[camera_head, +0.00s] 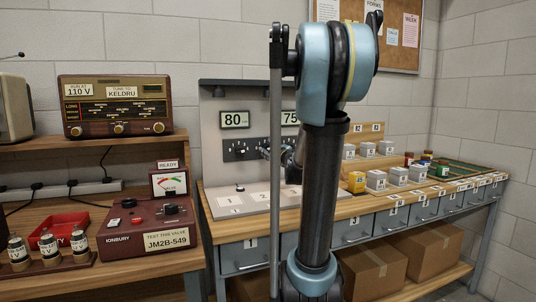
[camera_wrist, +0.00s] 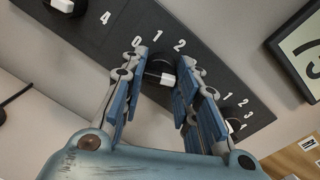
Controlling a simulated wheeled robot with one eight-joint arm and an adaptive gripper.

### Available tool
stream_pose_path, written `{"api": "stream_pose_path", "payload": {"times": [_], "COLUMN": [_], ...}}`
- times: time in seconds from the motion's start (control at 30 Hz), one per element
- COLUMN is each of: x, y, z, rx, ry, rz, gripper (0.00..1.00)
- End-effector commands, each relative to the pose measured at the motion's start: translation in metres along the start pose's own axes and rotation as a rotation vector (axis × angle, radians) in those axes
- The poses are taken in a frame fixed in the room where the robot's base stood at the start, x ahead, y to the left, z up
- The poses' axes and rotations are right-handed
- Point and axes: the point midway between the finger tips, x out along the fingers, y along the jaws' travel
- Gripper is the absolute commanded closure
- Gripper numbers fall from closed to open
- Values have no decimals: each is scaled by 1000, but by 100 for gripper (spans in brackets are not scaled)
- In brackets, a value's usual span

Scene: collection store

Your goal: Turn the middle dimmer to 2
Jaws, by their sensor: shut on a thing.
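In the wrist view a black dimmer panel (camera_wrist: 112,28) runs slantwise, with white numbers beside its knobs. The middle dimmer (camera_wrist: 160,68) is a black knob with a white bar, and 0, 1 and 2 show around it. My gripper (camera_wrist: 162,62) is shut on this knob, one blue finger on each side. Which number the white bar points to cannot be told, and the fingers hide part of the scale. In the head view the panel (camera_head: 239,151) is on the grey upright board, and my arm hides much of its right part.
Other dimmers sit close by: one at the upper left (camera_wrist: 64,5) and one at the lower right (camera_wrist: 233,125) in the wrist view. Above the panel are displays reading 80 (camera_head: 234,120) and 75 (camera_head: 290,117). A radio (camera_head: 116,105) and a tube tester (camera_head: 150,222) stand left.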

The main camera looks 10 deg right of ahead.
Motion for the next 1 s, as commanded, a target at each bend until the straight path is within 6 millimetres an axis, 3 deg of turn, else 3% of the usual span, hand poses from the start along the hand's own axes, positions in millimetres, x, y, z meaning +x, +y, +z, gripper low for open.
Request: {"api": "stream_pose_path", "payload": {"times": [1.0], "x": [0], "y": [4], "z": [1], "rx": [-937], "ry": [62], "rz": [15], "gripper": [95]}}
